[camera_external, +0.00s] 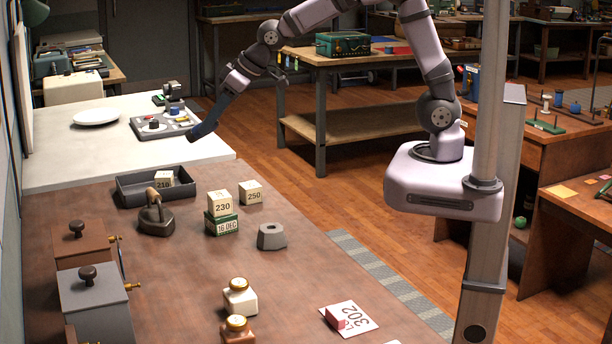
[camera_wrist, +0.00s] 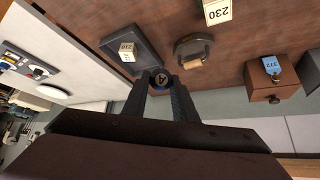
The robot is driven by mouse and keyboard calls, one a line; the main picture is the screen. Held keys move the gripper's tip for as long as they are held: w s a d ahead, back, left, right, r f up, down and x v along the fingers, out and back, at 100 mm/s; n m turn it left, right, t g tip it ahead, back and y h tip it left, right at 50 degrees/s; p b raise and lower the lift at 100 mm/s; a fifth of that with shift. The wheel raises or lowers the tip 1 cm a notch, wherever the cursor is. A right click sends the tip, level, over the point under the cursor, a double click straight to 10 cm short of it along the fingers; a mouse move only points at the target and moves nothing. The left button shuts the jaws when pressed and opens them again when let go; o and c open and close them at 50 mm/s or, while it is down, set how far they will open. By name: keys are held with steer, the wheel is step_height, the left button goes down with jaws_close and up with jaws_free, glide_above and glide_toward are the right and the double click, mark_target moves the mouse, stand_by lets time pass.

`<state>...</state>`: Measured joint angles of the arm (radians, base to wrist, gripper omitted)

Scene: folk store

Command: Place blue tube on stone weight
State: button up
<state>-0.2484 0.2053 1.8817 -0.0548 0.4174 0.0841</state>
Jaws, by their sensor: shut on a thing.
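My gripper (camera_wrist: 160,88) is shut on the blue tube (camera_wrist: 161,77), which shows end-on between the fingertips as a dark blue ring around a brown face with a letter. In the external view the dark tip of my gripper (camera_external: 203,129) hangs over the right edge area of the white table, tilted down to the left; tube and fingers are hard to tell apart there. The stone weight (camera_external: 271,236), a squat grey block with a small hollow on top, stands on the brown table, right of the numbered blocks. It does not show in the wrist view.
Near my gripper are a dark tray (camera_external: 130,196) with a 210 block, a dark iron (camera_external: 156,221), stacked blocks (camera_external: 219,205) and a 250 block (camera_external: 250,192). Two jars (camera_external: 239,300) stand in front. The brown table is clear around the weight.

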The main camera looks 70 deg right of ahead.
step_height(320, 180, up, 4)
steer(key=a+g+p, duration=0.2)
steer(key=p, duration=0.1)
steer(key=m+g+y+p, duration=0.1)
steer(key=m+g+y, duration=0.35)
steer(key=m, duration=1.35)
glide_above(273, 225)
step_height(273, 225, down, 6)
steer(key=g+h, duration=0.2)
steer(key=shift+a+m+t+y, duration=0.1)
steer(key=shift+m+t+y, duration=0.15)
steer(key=shift+m, duration=0.05)
steer(key=shift+f, duration=0.1)
steer(key=shift+f+p, duration=0.65)
steer(key=shift+f, duration=4.3)
